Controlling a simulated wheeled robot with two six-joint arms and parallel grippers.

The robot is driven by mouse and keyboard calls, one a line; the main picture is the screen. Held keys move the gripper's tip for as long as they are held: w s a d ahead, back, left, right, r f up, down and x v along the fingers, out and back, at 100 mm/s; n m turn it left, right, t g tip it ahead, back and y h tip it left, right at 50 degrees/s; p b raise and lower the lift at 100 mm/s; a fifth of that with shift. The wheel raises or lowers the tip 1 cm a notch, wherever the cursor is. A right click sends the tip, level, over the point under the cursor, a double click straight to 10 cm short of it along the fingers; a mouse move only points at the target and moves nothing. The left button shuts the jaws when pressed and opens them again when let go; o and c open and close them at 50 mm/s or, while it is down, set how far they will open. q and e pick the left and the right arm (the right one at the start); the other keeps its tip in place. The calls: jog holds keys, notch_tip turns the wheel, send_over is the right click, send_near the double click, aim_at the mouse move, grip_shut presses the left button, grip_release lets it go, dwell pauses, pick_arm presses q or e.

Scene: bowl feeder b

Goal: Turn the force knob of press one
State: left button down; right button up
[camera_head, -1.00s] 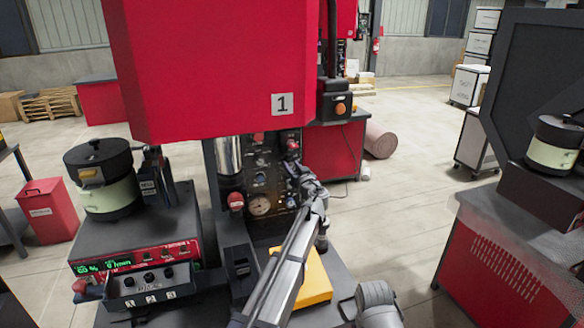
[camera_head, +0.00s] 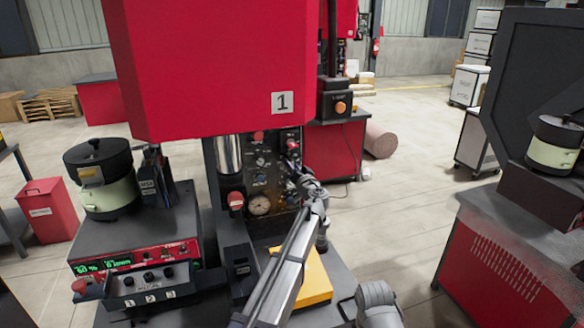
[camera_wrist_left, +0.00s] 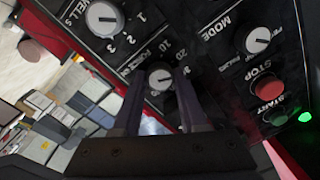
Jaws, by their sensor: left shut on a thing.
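Press one has a red housing (camera_head: 215,65) with a "1" plate and a dark control panel (camera_head: 262,160) below it. My left gripper (camera_head: 292,172) is at the right side of this panel. In the left wrist view the force knob (camera_wrist_left: 160,78), a small light dial with a scale around it, sits between the two fingertips of my left gripper (camera_wrist_left: 160,82). The gripper is shut on the knob. The fingers hide part of its scale and lettering. My right gripper is not in view.
The left wrist view shows a larger numbered dial (camera_wrist_left: 103,18), a mode dial (camera_wrist_left: 258,40), a red stop button (camera_wrist_left: 268,88) and a start button (camera_wrist_left: 277,116) nearby. A bowl feeder (camera_head: 103,185) stands left of the press. A yellow block (camera_head: 316,278) lies below my arm.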

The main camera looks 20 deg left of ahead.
pick_arm(q)
jog(key=shift+m, duration=2)
jog(key=shift+c, duration=2.2)
grip_release()
jog(key=v, duration=0.8)
jog(key=shift+f, duration=0.1)
